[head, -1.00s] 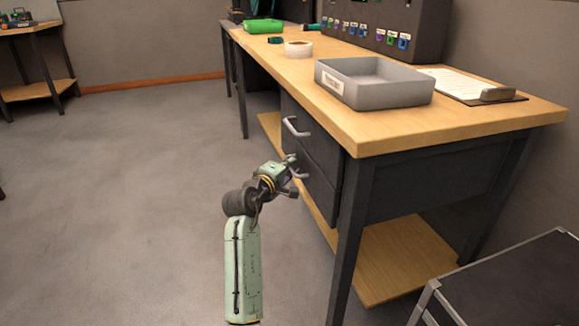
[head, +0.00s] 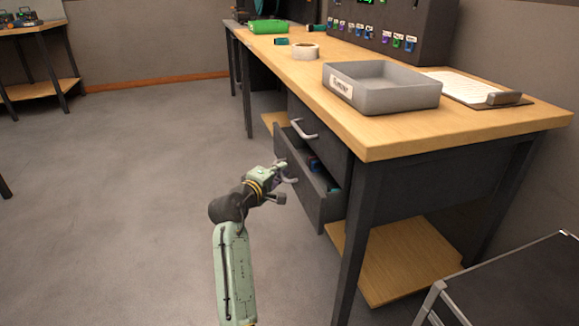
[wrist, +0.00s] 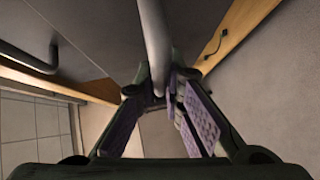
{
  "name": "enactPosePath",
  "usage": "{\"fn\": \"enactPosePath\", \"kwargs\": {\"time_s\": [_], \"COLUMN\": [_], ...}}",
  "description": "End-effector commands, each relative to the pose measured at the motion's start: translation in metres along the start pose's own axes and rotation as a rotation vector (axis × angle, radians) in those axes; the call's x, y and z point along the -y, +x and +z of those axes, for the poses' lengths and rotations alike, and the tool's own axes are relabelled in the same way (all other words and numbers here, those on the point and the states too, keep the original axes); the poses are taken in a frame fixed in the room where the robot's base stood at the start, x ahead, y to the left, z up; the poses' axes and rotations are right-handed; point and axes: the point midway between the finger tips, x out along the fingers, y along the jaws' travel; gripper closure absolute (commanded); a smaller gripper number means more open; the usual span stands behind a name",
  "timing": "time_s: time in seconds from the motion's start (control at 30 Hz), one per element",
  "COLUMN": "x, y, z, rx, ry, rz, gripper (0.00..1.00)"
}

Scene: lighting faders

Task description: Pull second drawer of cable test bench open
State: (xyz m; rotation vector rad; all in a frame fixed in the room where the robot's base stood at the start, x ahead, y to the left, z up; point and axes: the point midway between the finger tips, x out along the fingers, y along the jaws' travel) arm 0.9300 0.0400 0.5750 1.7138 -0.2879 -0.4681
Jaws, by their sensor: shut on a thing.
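The cable test bench (head: 400,135) has a wooden top and dark drawers under its front side. The second drawer (head: 309,186), the lower one, stands partly open, with blue and red items visible inside. My gripper (head: 287,174) is at its front, shut on the drawer handle (head: 292,180). In the wrist view the handle (wrist: 155,45) is a grey bar running down between the fingers of my gripper (wrist: 160,92). The upper drawer (head: 318,138) is closed, and its handle (head: 304,131) shows above; that handle is also at the left of the wrist view (wrist: 28,60).
A grey tray (head: 392,101), a clipboard (head: 478,90), a tape roll (head: 304,51) and a green tray (head: 269,28) are on the bench top. A dark cart (head: 510,285) stands at the lower right. The floor (head: 130,190) left of the bench is clear.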

Motion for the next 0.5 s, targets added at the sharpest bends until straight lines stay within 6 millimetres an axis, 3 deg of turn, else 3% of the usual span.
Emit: {"fn": "enactPosePath", "kwargs": {"time_s": [0.5], "x": [0.026], "y": [-0.096], "z": [-0.097], "rx": [-0.007], "ry": [0.000], "rz": [0.000], "gripper": [1.00]}}
